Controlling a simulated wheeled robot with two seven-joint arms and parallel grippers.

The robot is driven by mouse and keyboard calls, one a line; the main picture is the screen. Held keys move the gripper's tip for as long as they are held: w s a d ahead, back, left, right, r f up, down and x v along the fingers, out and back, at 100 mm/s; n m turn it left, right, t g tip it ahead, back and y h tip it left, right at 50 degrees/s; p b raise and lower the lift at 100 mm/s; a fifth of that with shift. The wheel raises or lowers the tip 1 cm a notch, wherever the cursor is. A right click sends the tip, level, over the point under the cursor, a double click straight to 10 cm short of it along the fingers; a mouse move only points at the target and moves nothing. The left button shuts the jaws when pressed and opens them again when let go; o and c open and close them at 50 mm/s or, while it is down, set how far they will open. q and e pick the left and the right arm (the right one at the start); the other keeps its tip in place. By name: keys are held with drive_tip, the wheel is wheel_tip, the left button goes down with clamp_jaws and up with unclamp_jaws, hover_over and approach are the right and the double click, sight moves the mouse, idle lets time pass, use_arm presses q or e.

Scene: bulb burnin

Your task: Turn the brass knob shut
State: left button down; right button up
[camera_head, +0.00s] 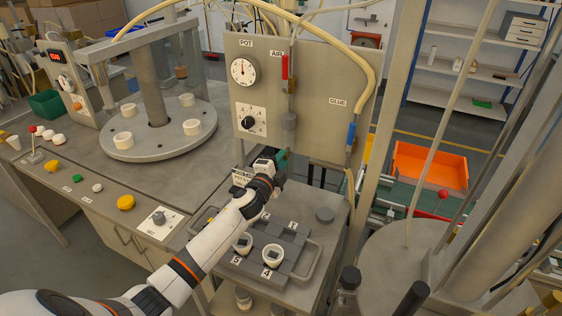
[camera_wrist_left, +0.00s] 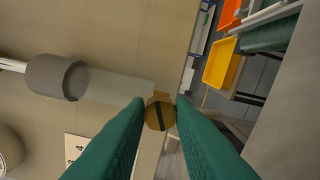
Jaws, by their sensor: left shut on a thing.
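The brass knob (camera_wrist_left: 158,115) shows in the left wrist view as a small round brass face with a dark slot across it, tilted in the picture. It sits between the green fingertips of my left gripper (camera_wrist_left: 153,116), which is shut on it. In the head view my left gripper (camera_head: 284,159) is at the lower part of the upright panel (camera_head: 310,100), below the pipe under the AIR label. The knob is hidden there by my gripper. My right gripper is in neither view.
The panel carries a POT gauge (camera_head: 243,70), a black dial (camera_head: 248,123), a red AIR handle (camera_head: 285,66) and a blue GLUE handle (camera_head: 351,134). Below my left arm, a grey tray (camera_head: 297,266) holds white cups. An orange bin (camera_head: 430,165) stands to the right.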

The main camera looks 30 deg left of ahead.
use_arm(q)
drive_tip(key=m, duration=0.4)
drive_tip(key=shift+f+m, duration=0.1)
drive_tip(key=shift+m, duration=0.2)
idle(0.3)
drive_tip(key=c, duration=1.3)
unclamp_jaws()
drive_tip(key=shift+o, duration=0.2)
drive_tip(key=s+b, duration=0.2)
drive_tip(key=s, duration=1)
drive_tip(key=shift+d, duration=0.3)
